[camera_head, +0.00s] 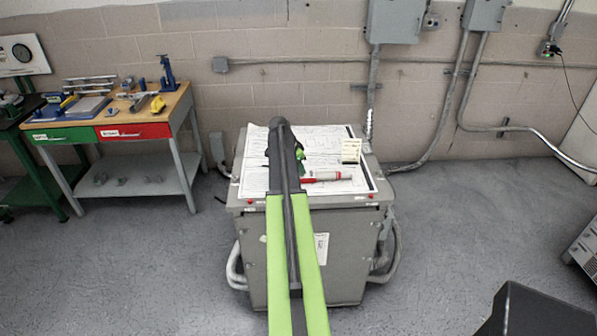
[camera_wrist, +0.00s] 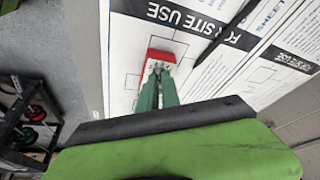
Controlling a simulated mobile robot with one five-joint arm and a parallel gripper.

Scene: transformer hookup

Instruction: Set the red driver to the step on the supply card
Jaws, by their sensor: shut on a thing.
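The red driver (camera_head: 325,176) shows in the head view as a short red and pale bar over the papers on top of the grey cabinet. Its left end is beside my dark arm. My gripper (camera_head: 300,156) is partly hidden behind the arm, with a bit of green showing. In the wrist view the green fingers of my gripper (camera_wrist: 158,88) are closed together at a red piece (camera_wrist: 160,57), which looks like part of the driver. A small cream card (camera_head: 351,150) stands at the right of the papers; its writing is too small to read.
Printed sheets (camera_wrist: 130,40) marked "FOR SITE USE" cover the cabinet top (camera_head: 240,200). A dark thin rod (camera_wrist: 228,30) crosses them in the wrist view. A workbench (camera_head: 120,125) with tools stands at the left. Conduits run along the wall. Floor around the cabinet is clear.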

